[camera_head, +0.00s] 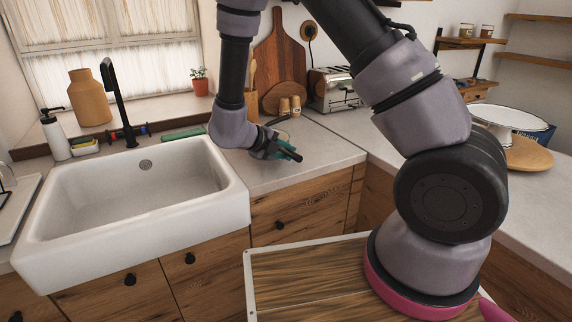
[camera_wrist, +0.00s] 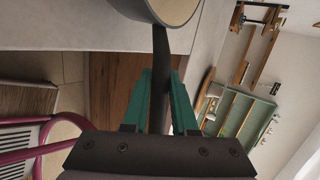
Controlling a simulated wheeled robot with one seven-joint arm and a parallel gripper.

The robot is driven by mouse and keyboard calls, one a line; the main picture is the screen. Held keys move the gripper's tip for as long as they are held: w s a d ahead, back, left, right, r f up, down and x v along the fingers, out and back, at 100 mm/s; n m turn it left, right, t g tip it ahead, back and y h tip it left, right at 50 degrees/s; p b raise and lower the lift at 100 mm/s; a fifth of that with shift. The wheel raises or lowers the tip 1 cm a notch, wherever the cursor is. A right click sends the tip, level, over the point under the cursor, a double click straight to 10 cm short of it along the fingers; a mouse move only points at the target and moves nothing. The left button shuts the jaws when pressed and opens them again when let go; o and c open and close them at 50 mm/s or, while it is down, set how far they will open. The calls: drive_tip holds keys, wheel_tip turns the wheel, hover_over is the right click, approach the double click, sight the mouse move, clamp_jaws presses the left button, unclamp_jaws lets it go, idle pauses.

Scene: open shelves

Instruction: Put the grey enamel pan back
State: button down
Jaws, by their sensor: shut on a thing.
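My gripper (camera_head: 285,150) is low over the counter, just right of the sink, in the head view. In the wrist view its green fingers (camera_wrist: 162,88) are shut on the dark handle of the pan (camera_wrist: 172,10). In the head view the pan is mostly hidden behind my wrist. I cannot tell whether it touches the counter.
A white sink (camera_head: 240,205) is left of my gripper. Cutting boards (camera_head: 280,62), small wooden shakers (camera_head: 290,106) and a toaster (camera_head: 335,90) stand behind. A white dish (camera_head: 508,117) stands on the right counter. Open wall shelves (camera_head: 470,42) are at the upper right.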

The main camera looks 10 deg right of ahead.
drive_tip(key=shift+f, duration=2.1)
drive_tip(key=c, duration=0.7)
unclamp_jaws()
